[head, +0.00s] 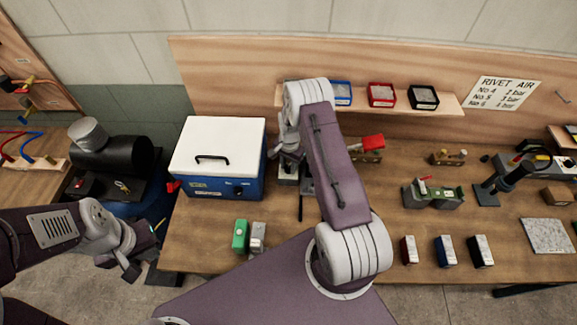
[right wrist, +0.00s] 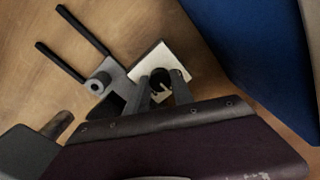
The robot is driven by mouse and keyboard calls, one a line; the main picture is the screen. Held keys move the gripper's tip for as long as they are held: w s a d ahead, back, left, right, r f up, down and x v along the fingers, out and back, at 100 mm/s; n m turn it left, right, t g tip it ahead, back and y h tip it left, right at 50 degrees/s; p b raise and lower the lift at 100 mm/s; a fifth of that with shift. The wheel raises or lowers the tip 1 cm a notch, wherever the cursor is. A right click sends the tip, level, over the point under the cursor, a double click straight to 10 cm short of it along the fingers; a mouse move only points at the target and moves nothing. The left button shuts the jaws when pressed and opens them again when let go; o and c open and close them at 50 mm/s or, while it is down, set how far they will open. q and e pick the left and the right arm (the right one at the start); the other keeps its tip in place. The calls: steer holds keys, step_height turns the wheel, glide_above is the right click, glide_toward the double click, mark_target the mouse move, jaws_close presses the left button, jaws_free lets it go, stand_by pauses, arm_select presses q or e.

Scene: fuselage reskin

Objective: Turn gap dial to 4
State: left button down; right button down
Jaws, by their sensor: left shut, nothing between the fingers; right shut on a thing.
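The gap dial (right wrist: 160,77) is a black round knob by a pale square plate (right wrist: 168,59) in the right wrist view. My right gripper (right wrist: 163,92) is shut on the dial, one finger on each side of it. I cannot read any number or pointer on it. The dial belongs to a grey device with a round boss (right wrist: 98,84) and two dark prongs, standing right of the blue box in the head view. My right arm hides most of the device there. My left gripper (head: 134,268) is shut and empty, off the bench's left front edge.
A blue box with a white lid (head: 218,145) stands close left of the device. Green (head: 240,235) and grey (head: 258,237) blocks lie near the front edge. A shelf (head: 440,100) with bins is behind. A green-topped fixture (head: 434,194) stands to the right.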

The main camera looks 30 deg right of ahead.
steer(key=shift+f+m+b, duration=0.15)
steer(key=shift+m+b, duration=0.55)
steer(key=shift+m, duration=0.3)
steer(key=m+b, duration=0.2)
steer(key=m, duration=0.1)
steer(key=shift+w+m, duration=0.1)
steer(key=shift+m, duration=0.2)
steer(key=m+b, duration=0.1)
steer(key=m, duration=0.2)
steer(key=shift+m+b, duration=0.6)
steer(key=shift+m, duration=0.9)
steer(key=shift+r, duration=0.2)
steer(key=c, duration=1.1)
jaws_free()
